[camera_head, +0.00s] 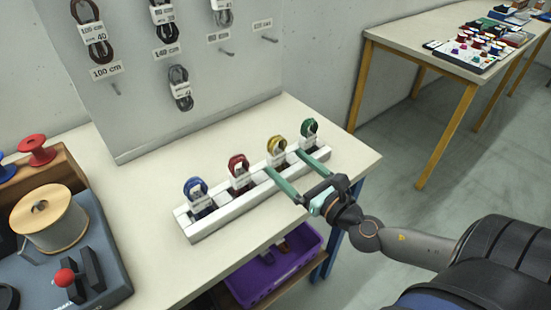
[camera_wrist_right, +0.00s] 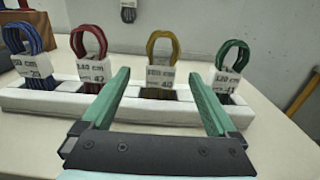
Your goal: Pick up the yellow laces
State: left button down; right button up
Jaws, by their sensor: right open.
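The yellow laces (camera_head: 277,146) are a looped bundle in a white paper band, upright in a slot of the white rack (camera_head: 226,203). They also show in the right wrist view (camera_wrist_right: 163,47), centred beyond my fingers. My right gripper (camera_head: 297,160) is open, its green fingers pointing at the rack on either side of the yellow laces. In the right wrist view, the gripper (camera_wrist_right: 168,82) has nothing between its fingers that I can see it touching. My left gripper is not in view.
Red laces (camera_head: 239,163) stand left of the yellow ones, green laces (camera_head: 309,129) right, blue laces (camera_head: 196,188) at the far left. A pegboard panel (camera_head: 200,80) with hanging laces rises behind. A purple crate (camera_head: 275,270) sits below the tabletop. The table's right end is bare.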

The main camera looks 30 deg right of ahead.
aim_at(273, 150)
jog(key=shift+w+a+p, duration=0.15)
jog(key=shift+w+p, duration=0.2)
jog(key=shift+w, duration=1.8)
jog(key=shift+w+a+p, duration=0.1)
jog(key=shift+w+p, duration=0.25)
jog(key=shift+w, duration=1.75)
jog(key=c, duration=1.4)
